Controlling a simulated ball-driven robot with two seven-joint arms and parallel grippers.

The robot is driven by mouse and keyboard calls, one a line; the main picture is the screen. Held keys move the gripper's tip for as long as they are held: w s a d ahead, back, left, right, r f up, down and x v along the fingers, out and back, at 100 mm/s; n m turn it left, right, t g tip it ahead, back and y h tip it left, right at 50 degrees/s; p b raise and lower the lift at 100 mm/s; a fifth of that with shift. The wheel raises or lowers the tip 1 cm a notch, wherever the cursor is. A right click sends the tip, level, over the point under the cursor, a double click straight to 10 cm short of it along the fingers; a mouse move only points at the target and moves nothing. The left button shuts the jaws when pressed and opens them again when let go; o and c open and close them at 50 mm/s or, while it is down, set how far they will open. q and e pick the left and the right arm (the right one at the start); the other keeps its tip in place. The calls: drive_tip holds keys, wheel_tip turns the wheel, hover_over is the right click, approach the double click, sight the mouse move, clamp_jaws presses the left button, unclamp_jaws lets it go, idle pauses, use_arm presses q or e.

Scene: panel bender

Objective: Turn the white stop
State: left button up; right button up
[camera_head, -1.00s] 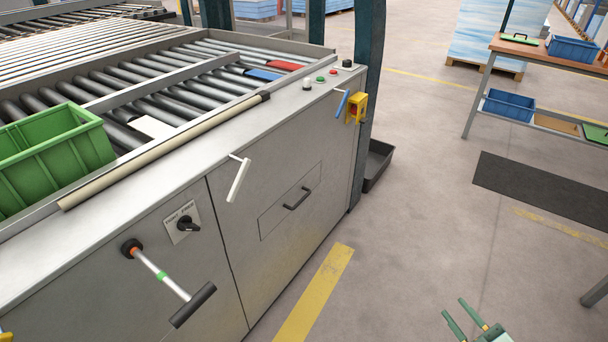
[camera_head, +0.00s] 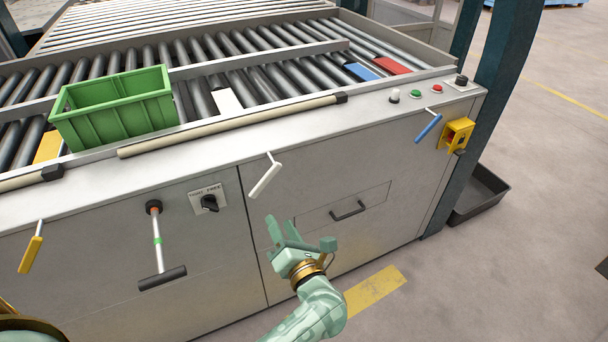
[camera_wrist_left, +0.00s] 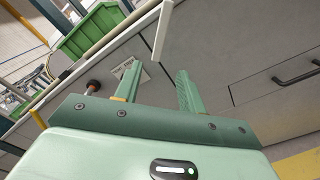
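The white stop (camera_head: 265,176) is a slim white lever on the front panel of the machine, tilted with its lower end to the left. It also shows in the left wrist view (camera_wrist_left: 162,32), just beyond the fingertips. My left gripper (camera_head: 281,222) is below and slightly right of the lever in the head view, apart from it. Its two fingers are spread with nothing between them, as the left wrist view (camera_wrist_left: 157,70) shows. My right gripper is not in view.
A T-handle (camera_head: 160,262) and a black rotary switch (camera_head: 209,203) are left of the white stop. A yellow lever (camera_head: 31,250) is farther left, a blue lever (camera_head: 428,128) to the right. A drawer handle (camera_head: 348,211) is near my gripper. A green crate (camera_head: 115,112) stands above.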

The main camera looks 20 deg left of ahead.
sight(261, 188)
use_arm(q)
drive_tip(key=b+x, duration=0.2)
drive_tip(key=x, duration=1.4)
drive_tip(key=shift+a, duration=0.15)
drive_tip(key=shift+s, duration=0.1)
clamp_jaws()
